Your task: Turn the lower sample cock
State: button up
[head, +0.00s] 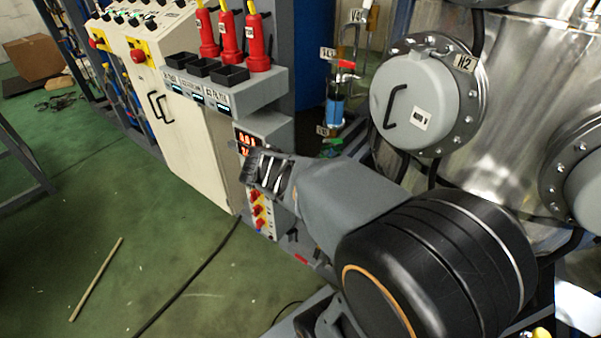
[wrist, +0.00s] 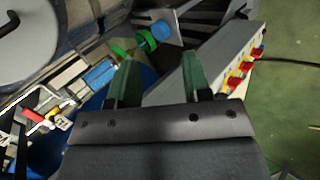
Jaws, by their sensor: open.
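A small sampling line stands in the head view between the grey cabinet and the steel vessel. It has a red-handled cock (head: 346,64) at the top, a blue cylinder (head: 335,110) below it, and green parts (head: 331,148) lower down near a small tag. I cannot tell for sure which part is the lower sample cock. The wrist view shows the red handle (wrist: 32,115), the blue cylinder (wrist: 100,75) and a green part (wrist: 121,48) beyond my left finger. My gripper (head: 266,170) is open and empty, in front of the cabinet; its green-padded fingers (wrist: 157,80) are apart.
A panel with red and yellow switches (wrist: 240,70) lies close to the right of my fingers. The steel vessel's round grey cover (head: 410,95) is to the right. Red handsets (head: 230,40) and black trays (head: 205,66) sit above. Green floor (head: 80,190) is open at left.

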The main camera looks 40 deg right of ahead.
jog(key=shift+s+a+r+y+p, duration=0.2)
jog(key=shift+a+y+p, duration=0.15)
jog(key=shift+a, duration=0.2)
jog(key=shift+s+a+r+y+p, duration=0.15)
jog(key=shift+a+r+y+p, duration=0.1)
jog(key=shift+a+y, duration=0.25)
jog(key=shift+s+a+r+y+p, duration=0.15)
jog(key=shift+a+r+y+p, duration=0.1)
jog(key=shift+a, duration=0.35)
